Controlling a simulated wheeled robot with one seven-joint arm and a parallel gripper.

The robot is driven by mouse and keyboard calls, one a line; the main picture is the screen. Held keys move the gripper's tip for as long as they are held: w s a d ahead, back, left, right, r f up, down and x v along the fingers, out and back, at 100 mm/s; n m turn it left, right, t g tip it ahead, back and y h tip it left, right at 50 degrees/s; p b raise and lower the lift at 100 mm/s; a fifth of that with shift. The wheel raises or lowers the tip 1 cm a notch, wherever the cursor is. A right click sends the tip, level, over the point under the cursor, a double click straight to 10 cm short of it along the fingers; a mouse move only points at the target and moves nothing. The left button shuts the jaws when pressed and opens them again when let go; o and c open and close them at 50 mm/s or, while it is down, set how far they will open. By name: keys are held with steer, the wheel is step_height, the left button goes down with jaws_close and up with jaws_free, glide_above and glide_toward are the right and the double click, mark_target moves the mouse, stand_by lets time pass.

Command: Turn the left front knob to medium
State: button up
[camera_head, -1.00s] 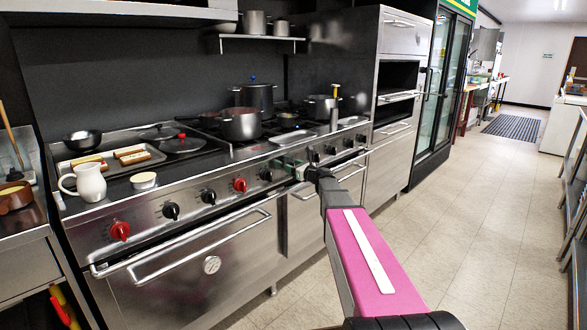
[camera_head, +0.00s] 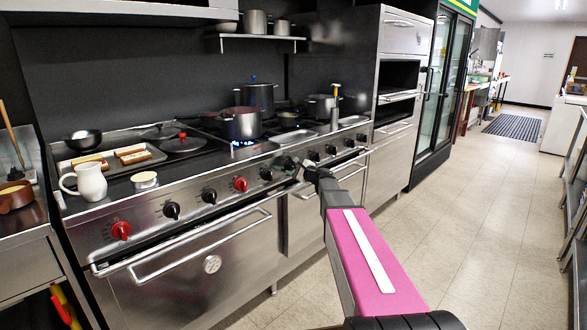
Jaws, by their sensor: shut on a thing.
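The stainless range (camera_head: 190,235) runs along the left with a row of red and black knobs on its front panel. My gripper (camera_head: 298,165) is at this panel, right of a black knob (camera_head: 266,174), and is shut on a knob there. The held knob is mostly hidden by the fingers, so its pointer angle cannot be read. A blue flame (camera_head: 242,143) burns under the front pot (camera_head: 241,124), up and left of my gripper.
Oven door handles (camera_head: 190,243) stick out below the panel. A rear pot (camera_head: 258,97) stands behind. The floor aisle to the right is clear.

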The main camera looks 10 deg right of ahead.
steer(key=shift+n, duration=1.4)
steer(key=shift+f, duration=0.1)
steer(key=o, duration=0.9)
steer(key=shift+s, duration=0.1)
steer(key=v, duration=1)
steer(key=shift+s+d, duration=0.2)
steer(key=shift+s, duration=0.1)
